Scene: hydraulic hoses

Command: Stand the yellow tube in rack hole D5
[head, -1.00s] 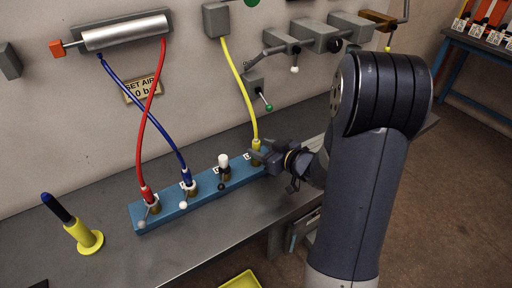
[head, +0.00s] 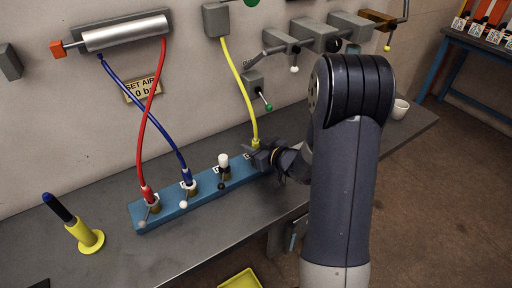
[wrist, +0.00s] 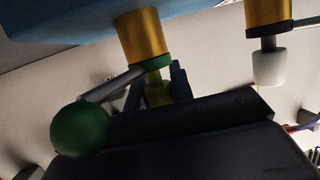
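No rack with a hole marked D5 shows, and no loose yellow tube. A yellow hose (head: 236,82) hangs from a grey wall box (head: 216,19) to the right end of a blue manifold block (head: 208,194). My gripper (head: 262,155) is at that hose's lower end, partly hiding the port. In the wrist view, the gripper fingers (wrist: 157,88) stand on both sides of a yellow connector (wrist: 157,94) below a brass fitting (wrist: 140,36) with a green ring. Whether they press on it is unclear. A lever with a green ball (wrist: 80,130) is close beside them.
A red hose (head: 141,130) and a blue hose (head: 143,116) cross and enter the manifold's left ports. A white-capped port (head: 223,160) lies between them and my gripper. A yellow stand (head: 86,238) is on the bench's left; a white cup (head: 400,109) is at right.

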